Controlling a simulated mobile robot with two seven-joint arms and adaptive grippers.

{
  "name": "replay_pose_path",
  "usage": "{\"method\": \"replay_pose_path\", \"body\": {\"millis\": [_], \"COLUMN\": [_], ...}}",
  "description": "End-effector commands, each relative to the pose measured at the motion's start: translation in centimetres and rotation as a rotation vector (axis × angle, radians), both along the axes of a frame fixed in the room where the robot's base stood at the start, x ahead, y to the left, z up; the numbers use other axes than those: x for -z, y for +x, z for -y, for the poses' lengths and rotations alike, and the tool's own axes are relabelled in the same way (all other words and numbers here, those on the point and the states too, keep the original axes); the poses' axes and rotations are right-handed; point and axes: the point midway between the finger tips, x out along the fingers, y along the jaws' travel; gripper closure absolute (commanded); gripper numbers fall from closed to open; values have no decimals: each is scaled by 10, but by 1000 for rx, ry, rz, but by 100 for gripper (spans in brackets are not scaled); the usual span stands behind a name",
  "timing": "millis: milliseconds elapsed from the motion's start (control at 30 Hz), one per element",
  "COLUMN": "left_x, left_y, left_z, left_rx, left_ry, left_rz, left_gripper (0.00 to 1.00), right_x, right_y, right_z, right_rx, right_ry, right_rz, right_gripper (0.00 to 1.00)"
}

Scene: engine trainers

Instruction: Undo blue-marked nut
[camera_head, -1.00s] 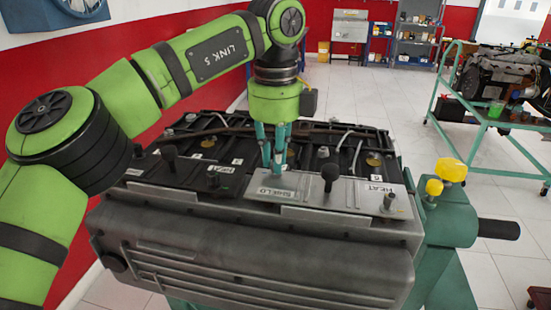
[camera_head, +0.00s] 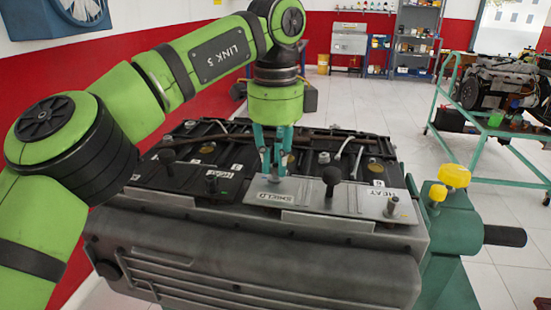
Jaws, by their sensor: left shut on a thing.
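The engine block (camera_head: 250,250) stands in front of me. A light grey heat shield plate (camera_head: 330,200), labelled "SHIELD" and "HEAT", lies along its near top edge. My left gripper (camera_head: 273,173) points straight down, with its teal fingers close together at the plate's far left edge. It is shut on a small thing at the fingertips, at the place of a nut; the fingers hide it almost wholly. I cannot make out a blue mark. My right gripper is not in view.
A green stand (camera_head: 458,225) with yellow knobs (camera_head: 455,175) is at the right. A second engine (camera_head: 497,82) stands on a green trolley behind.

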Motion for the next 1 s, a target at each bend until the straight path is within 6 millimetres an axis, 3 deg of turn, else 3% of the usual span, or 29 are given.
{"method": "replay_pose_path", "body": {"millis": [300,333,367,1000], "left_x": [-1,-1,-1,-1], "left_y": [0,0,0,0], "left_z": [0,0,0,0], "left_rx": [0,0,1,23], "left_ry": [0,0,0,0], "left_rz": [1,1,1,0], "left_gripper": [100,70,58,58], "right_x": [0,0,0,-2], "right_y": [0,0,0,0], "right_z": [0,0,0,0], "right_rx": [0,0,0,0], "right_ry": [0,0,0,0], "right_rz": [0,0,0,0], "right_gripper": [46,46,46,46]}}
